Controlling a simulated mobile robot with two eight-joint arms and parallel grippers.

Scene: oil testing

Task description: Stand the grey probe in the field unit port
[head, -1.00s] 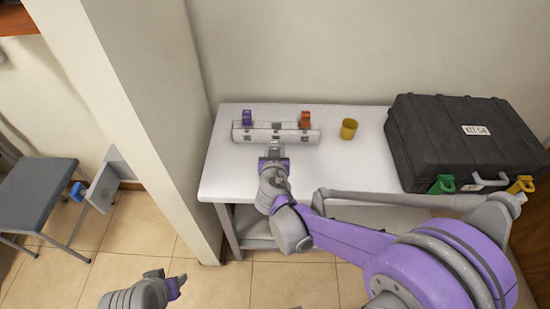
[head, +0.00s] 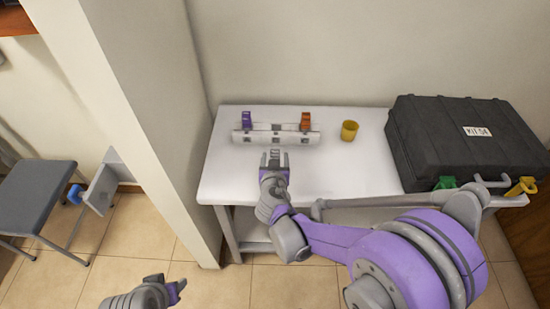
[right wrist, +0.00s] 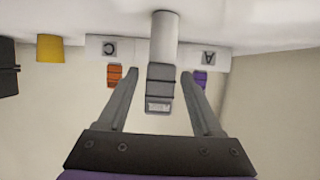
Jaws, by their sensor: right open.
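The grey probe (right wrist: 160,88) stands out between the fingers of my right gripper (right wrist: 158,75) in the right wrist view. Its grey head has a gap on each side, so the fingers are open around it. A pale cylinder (right wrist: 165,38) runs on from the head; whether it is the probe's shaft or a port I cannot tell. In the head view, my right gripper (head: 274,155) is just in front of the long white unit (head: 250,137), which shows letters A and C in the wrist view. My left gripper (head: 178,287) is low at left, its jaws unclear.
A purple piece (head: 247,119) and an orange piece (head: 306,121) stand at the unit's two ends. A yellow cup (head: 349,130) is to its right. A black case (head: 465,140) fills the right of the white table (head: 350,175). A wall corner stands left.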

